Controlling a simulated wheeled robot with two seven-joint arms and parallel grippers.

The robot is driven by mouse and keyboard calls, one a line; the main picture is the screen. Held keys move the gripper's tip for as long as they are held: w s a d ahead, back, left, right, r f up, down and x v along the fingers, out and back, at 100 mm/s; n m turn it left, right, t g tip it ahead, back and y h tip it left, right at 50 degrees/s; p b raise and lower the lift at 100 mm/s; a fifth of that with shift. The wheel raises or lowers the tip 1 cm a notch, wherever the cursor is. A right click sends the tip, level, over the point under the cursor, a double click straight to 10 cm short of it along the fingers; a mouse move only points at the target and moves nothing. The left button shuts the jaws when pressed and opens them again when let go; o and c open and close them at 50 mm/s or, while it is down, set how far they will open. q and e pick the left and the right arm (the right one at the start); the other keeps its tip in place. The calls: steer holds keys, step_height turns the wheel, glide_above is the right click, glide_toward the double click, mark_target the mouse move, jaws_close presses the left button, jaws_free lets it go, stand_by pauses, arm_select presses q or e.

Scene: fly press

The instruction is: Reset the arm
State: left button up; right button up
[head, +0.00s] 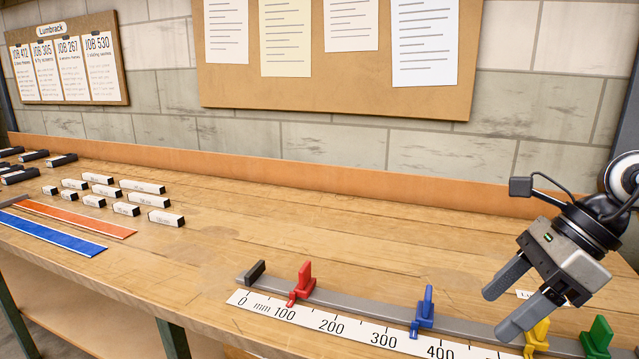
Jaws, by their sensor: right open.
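My right gripper (498,314) is at the right, its two grey fingers apart and pointing down and left, with nothing between them. It hangs over the right part of a grey rail (375,305), and its lower finger overlaps the view near a yellow stop (538,336). I cannot tell whether they touch. A red stop (303,284), a blue stop (424,312) and a green stop (597,338) also stand on the rail. A white millimetre scale (335,326) runs along its front. My left gripper is out of view. No press arm shows.
White labelled blocks (125,208) lie in rows at the left, behind an orange strip (80,219) and a blue strip (50,235). Dark-ended bars (35,155) lie at the far left. Pinned sheets hang on boards on the wall. The middle of the bench (300,215) is clear.

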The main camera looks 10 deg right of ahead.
steer(key=a+m+t+y, duration=0.2)
steer(key=a+m+y, duration=0.7)
steer(key=a+y, duration=0.55)
step_height(320, 180, down, 11)
steer(key=w+d+m+t+h, duration=0.25)
steer(key=m+t+h, duration=1.1)
steer(key=m, duration=1.25)
steer(key=s+f+m+g+h, duration=0.2)
steer(key=s+f+m, duration=0.3)
steer(key=f, duration=0.4)
steer(key=s+a+f+m+g+h, duration=0.1)
steer(key=s+f+m+g, duration=0.3)
steer(key=f, duration=0.5)
steer(key=s+m+h, duration=0.1)
steer(key=s+m, duration=0.1)
steer(key=shift+s+a+f+m+p, duration=0.15)
steer(key=shift+a+f+m+p, duration=0.15)
steer(key=shift+m, duration=0.1)
